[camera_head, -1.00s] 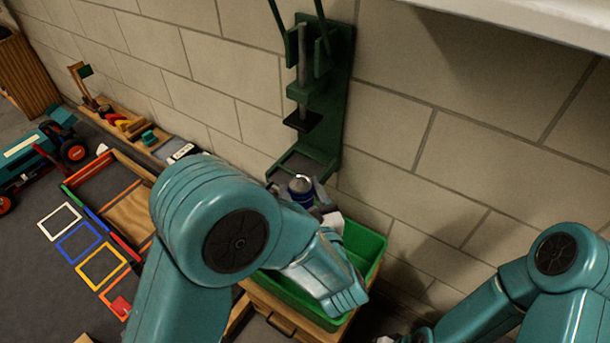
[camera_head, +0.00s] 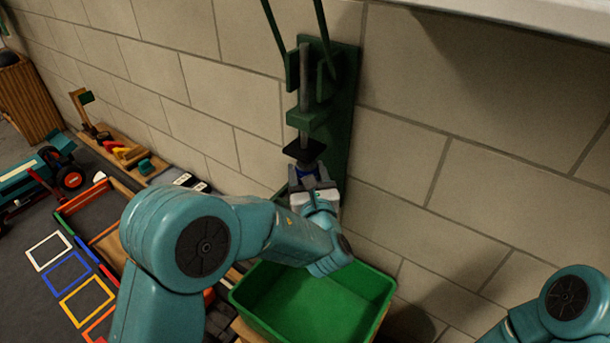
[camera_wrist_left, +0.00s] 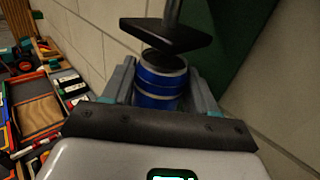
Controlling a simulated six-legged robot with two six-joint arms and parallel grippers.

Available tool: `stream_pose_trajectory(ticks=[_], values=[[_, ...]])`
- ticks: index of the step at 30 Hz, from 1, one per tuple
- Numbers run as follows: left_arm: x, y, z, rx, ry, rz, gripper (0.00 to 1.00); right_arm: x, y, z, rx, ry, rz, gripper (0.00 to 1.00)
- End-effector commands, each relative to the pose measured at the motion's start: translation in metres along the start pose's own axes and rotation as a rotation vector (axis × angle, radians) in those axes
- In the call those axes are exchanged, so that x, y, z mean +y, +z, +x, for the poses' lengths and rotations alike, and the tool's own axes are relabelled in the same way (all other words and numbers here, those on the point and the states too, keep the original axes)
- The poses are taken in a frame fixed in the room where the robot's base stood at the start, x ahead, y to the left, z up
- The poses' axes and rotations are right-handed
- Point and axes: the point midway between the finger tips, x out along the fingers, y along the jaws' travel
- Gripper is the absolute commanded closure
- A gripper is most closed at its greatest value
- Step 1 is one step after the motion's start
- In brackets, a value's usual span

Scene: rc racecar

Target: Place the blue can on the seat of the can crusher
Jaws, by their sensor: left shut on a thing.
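The blue can (camera_wrist_left: 160,82) is upright between the fingers of my left gripper (camera_wrist_left: 162,90) in the left wrist view. In the head view my left gripper (camera_head: 308,176) is shut on the can (camera_head: 304,171), which is mostly hidden. The can is just below the black press plate (camera_head: 304,150) of the green wall-mounted can crusher (camera_head: 340,110). The plate also shows above the can in the wrist view (camera_wrist_left: 165,36). The crusher's seat is hidden behind my gripper and wrist, so contact with it cannot be told. My right gripper is not in view.
An empty green bin (camera_head: 315,302) stands below the crusher. The block wall (camera_head: 430,130) is close behind. At left are coloured square frames (camera_head: 68,272), a teal toy vehicle (camera_head: 40,175) and a wooden tray of small parts (camera_head: 125,150).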

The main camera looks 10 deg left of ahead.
Motion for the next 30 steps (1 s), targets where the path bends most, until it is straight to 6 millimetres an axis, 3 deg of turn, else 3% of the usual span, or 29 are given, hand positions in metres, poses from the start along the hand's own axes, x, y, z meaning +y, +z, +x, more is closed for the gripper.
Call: stream_pose_trajectory(ticks=[3,6,15,26,27,29,30], values=[[0.001,-0.001,0.022,0.0,0.002,-0.001,0.7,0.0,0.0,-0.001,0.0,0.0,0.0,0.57],[0.0,-0.001,0.031,0.0,0.001,0.0,0.7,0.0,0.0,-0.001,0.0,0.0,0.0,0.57],[-0.001,-0.037,0.033,0.002,0.0,0.001,0.7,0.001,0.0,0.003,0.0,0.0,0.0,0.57],[-0.001,-0.04,0.032,0.0,0.0,-0.001,0.7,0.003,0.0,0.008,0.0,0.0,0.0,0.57],[-0.001,-0.039,0.032,0.0,0.0,-0.001,0.36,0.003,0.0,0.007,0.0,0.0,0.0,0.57],[-0.001,-0.039,0.032,0.0,0.0,-0.001,0.17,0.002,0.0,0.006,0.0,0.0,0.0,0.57],[-0.001,-0.039,0.032,0.0,0.0,-0.001,0.17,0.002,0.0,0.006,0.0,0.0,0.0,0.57]])
